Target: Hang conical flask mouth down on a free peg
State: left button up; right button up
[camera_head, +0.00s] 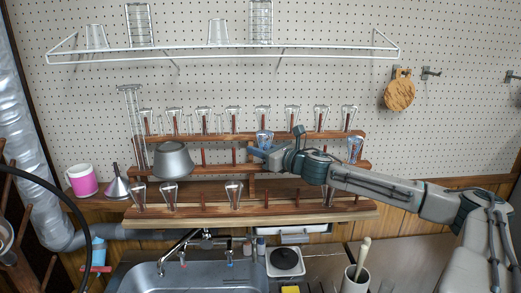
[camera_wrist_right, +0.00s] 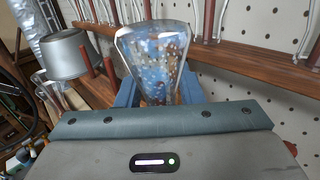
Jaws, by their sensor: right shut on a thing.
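The clear conical flask (camera_wrist_right: 155,50) is in my right gripper (camera_wrist_right: 156,95), base up and neck down between the blue fingers. In the head view the flask (camera_head: 264,137) shows at the tip of my right gripper (camera_head: 262,151), in front of the wooden peg rack (camera_head: 225,211). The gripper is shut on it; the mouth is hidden. Bare pegs show in the middle row (camera_head: 203,153) and the bottom row (camera_head: 266,199). I cannot tell whether the flask touches a peg. My left gripper is not in view.
The top row holds several glass vessels (camera_head: 233,119). A grey metal beaker (camera_head: 173,160) hangs at the middle left and a bluish glass (camera_head: 355,148) at the middle right. A sink (camera_head: 205,272) lies in front.

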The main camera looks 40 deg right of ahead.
jog(key=shift+f, duration=0.2)
jog(key=shift+f+b, duration=0.55)
jog(key=shift+f, duration=0.1)
jog(key=o, duration=1.1)
jog(key=shift+c, duration=0.2)
